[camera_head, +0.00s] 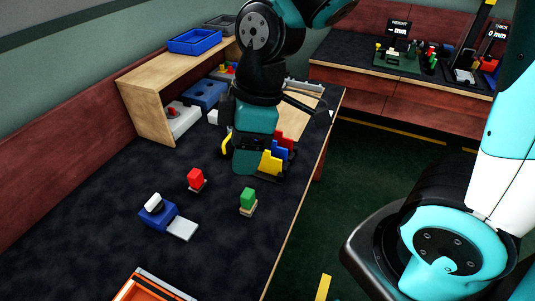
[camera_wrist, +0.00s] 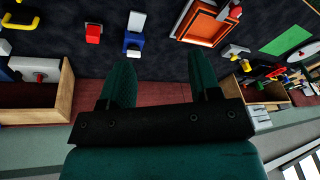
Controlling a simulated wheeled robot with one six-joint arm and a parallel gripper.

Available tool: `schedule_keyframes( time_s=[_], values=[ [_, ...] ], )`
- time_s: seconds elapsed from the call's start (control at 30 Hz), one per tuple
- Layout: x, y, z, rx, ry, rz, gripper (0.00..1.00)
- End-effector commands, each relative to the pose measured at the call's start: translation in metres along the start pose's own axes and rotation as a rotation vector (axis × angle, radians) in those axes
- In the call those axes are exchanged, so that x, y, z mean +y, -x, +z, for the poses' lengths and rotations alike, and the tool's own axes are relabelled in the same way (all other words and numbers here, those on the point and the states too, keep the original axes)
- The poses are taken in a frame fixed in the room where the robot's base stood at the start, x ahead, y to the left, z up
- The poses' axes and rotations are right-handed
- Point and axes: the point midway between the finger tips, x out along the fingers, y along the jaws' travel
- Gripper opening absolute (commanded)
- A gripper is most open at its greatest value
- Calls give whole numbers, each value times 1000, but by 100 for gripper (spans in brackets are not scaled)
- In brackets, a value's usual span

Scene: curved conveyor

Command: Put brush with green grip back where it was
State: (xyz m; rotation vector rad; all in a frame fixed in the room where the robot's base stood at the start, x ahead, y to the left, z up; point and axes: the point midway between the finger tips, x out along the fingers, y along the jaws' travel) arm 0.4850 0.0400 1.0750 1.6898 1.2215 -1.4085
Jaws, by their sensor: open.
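The brush with the green grip (camera_head: 248,197) stands upright on the dark table near its right edge, its pale base below the grip. I cannot make it out in the wrist view. My gripper (camera_wrist: 161,62) is open and empty, its two green fingers wide apart. In the head view my arm's end hangs above the table behind the brush, clear of it; the fingertips are hidden there. A similar brush with a red grip (camera_head: 195,179) stands to the left and farther back; it also shows in the wrist view (camera_wrist: 93,31).
A blue block with a white grip (camera_head: 153,203) and a pale plate (camera_head: 182,228) lie left of the green brush. An orange tray (camera_head: 148,288) is at the front. A yellow, blue and red rack (camera_head: 271,163) stands behind. A wooden shelf (camera_head: 146,108) lines the wall.

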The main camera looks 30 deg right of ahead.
Motion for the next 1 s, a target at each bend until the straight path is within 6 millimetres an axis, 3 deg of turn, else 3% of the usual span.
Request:
schedule_keyframes(
  time_s=[0.1,0.3,1.0],
  values=[
    [-42,31,5,50,-252,-24,57],
    [-81,50,14,73,-500,-61,57],
    [-86,52,16,74,-545,-68,57]
  ],
)
